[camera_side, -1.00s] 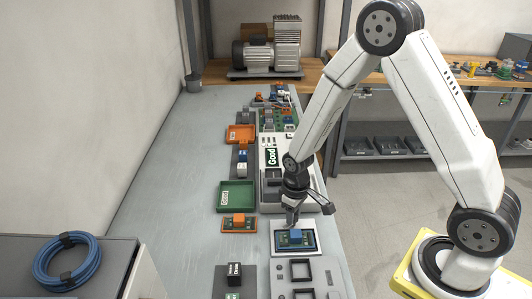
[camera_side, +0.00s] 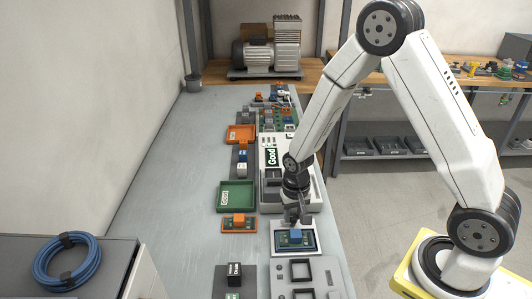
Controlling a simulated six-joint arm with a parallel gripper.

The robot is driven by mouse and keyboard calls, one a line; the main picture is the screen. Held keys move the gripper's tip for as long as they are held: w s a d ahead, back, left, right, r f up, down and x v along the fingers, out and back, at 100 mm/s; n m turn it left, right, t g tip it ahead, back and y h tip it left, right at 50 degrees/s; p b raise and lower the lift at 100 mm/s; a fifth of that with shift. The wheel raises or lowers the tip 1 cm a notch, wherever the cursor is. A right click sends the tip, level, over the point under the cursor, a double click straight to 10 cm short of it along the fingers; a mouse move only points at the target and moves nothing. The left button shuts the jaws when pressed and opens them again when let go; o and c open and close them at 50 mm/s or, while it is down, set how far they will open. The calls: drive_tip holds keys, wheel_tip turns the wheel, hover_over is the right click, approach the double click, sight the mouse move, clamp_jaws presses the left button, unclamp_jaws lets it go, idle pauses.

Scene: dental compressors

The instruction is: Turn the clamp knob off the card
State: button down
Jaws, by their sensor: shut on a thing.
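The card (camera_side: 309,241) is a dark green board with a blue block (camera_side: 295,234) on it. It lies in a white-framed fixture (camera_side: 275,250) near the front of the bench. My gripper (camera_side: 292,222) points down at the far edge of the card, just behind the blue block. It is shut on the clamp knob, which is too small and too covered by the fingers to make out. I cannot tell whether the clamp still touches the card.
A grey plate with square frames (camera_side: 301,271) lies in front of the fixture. An orange holder (camera_side: 239,223) with a board and a green tray (camera_side: 236,196) stand to the left. A white tester marked Good (camera_side: 271,157) stands behind. The bench's left side is clear.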

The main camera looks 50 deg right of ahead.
sight(293, 217)
idle(0.3)
drive_tip(key=shift+c, duration=1.9)
unclamp_jaws()
drive_tip(key=shift+r, duration=0.1)
drive_tip(key=shift+r, duration=3.8)
drive_tip(key=s+a+r+n+t, duration=0.1)
drive_tip(key=s+r+n+t, duration=0.1)
drive_tip(key=s+r+n, duration=0.3)
drive_tip(key=shift+s+n+t, duration=0.3)
drive_tip(key=shift+s+n, duration=0.3)
drive_tip(key=shift+s, duration=0.9)
